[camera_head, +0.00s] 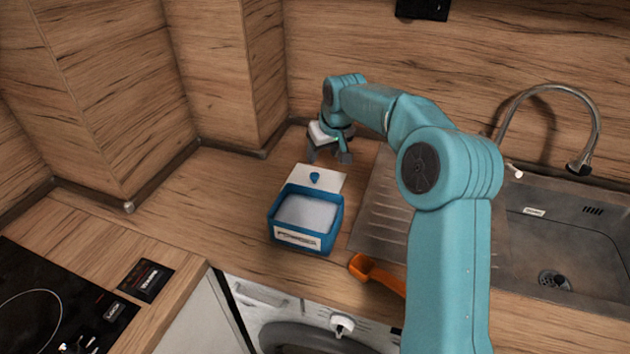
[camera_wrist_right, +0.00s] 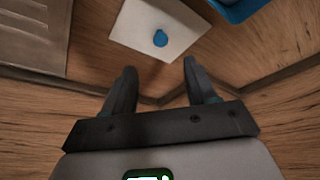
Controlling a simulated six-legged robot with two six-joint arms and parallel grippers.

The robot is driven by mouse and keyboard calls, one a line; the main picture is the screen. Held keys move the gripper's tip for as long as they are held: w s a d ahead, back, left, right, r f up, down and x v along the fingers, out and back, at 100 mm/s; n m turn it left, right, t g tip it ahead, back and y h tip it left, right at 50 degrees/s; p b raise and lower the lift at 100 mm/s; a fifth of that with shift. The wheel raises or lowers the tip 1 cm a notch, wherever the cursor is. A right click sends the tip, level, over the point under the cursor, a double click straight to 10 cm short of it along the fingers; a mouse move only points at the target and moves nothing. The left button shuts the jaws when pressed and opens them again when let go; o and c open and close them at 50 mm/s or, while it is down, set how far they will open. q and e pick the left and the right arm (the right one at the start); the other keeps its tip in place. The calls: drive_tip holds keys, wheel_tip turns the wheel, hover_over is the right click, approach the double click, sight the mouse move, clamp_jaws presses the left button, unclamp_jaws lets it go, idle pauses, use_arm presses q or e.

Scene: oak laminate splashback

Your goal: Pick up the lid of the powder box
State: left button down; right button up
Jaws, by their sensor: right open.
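The lid (camera_head: 330,181) is a flat white panel with a blue knob (camera_head: 314,177). It lies on the wooden counter just behind the powder box (camera_head: 307,243), a blue open box with pale powder inside and a label on its front. My right gripper (camera_head: 329,159) is open and empty, behind the lid and apart from it. In the right wrist view the lid (camera_wrist_right: 153,22) lies beyond the open fingers (camera_wrist_right: 158,82), and a corner of the blue box (camera_wrist_right: 236,8) shows at the top right. My left gripper is not in view.
An orange scoop (camera_head: 375,271) lies on the counter's front edge, right of the box. A steel sink (camera_head: 560,230) with a curved tap (camera_head: 545,88) is on the right. A black cooktop (camera_head: 45,300) is at the lower left. The counter left of the box is clear.

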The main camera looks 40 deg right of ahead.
hover_over(315, 175)
drive_tip(key=s+a, duration=0.1)
drive_tip(key=s, duration=0.1)
drive_tip(key=f, duration=0.5)
drive_tip(key=shift+s+a+f, duration=0.1)
drive_tip(key=shift+s, duration=0.1)
drive_tip(key=shift+s+f+p, duration=0.1)
drive_tip(key=shift+f+p, duration=0.15)
drive_tip(key=shift+p, duration=0.1)
drive_tip(key=p+x, duration=0.1)
drive_tip(key=x, duration=0.3)
drive_tip(key=shift+w+d+f, duration=0.1)
drive_tip(key=shift+w+d, duration=0.1)
drive_tip(key=shift+w, duration=0.1)
drive_tip(key=shift+w+d+f, duration=0.1)
drive_tip(key=shift+w+f, duration=0.05)
drive_tip(key=shift+f, duration=0.2)
